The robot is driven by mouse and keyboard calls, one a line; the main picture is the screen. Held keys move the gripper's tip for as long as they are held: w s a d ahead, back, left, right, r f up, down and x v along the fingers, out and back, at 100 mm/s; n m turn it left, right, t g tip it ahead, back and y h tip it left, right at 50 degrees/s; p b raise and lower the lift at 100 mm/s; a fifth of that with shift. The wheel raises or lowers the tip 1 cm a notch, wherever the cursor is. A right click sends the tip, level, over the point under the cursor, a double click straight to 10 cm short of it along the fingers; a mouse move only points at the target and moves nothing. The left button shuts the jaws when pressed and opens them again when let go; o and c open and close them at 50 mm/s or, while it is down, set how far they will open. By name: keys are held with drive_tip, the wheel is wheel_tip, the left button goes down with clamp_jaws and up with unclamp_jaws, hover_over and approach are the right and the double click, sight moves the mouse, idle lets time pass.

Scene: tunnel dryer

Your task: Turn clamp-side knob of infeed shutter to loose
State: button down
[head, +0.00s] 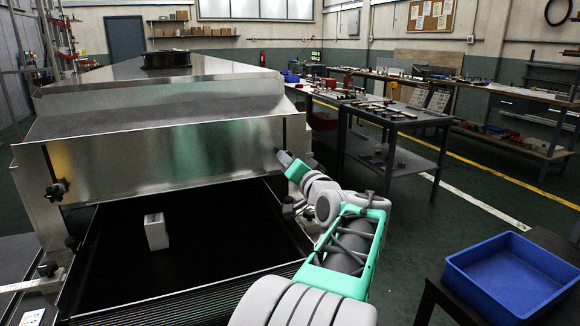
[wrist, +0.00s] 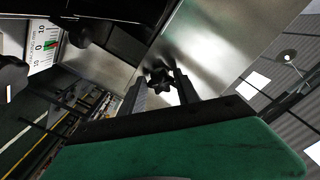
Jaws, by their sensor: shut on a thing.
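The infeed shutter (head: 170,150) is the shiny steel plate across the dryer's front, above the dark belt. A black star-shaped knob (wrist: 160,77) shows in the wrist view against the steel, between the two dark fingers of my gripper (wrist: 160,88). The gripper is shut on this knob. In the head view my gripper (head: 284,158) reaches the right end of the shutter, just below a vertical slot, and hides the knob there. A second black knob (head: 57,190) sits at the shutter's left end. I cannot read from the views how tight the held knob is.
A pale block (head: 156,232) stands on the dark belt (head: 190,265). A white scale plate (wrist: 43,48) with numbers shows left in the wrist view. A dark table with a blue bin (head: 512,275) is at lower right. Open floor lies between it and the workbenches (head: 400,125).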

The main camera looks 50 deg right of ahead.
drive_tip(key=c, duration=0.9)
unclamp_jaws()
drive_tip(key=v, duration=0.8)
drive_tip(key=shift+p, duration=0.35)
drive_tip(key=shift+w, duration=0.1)
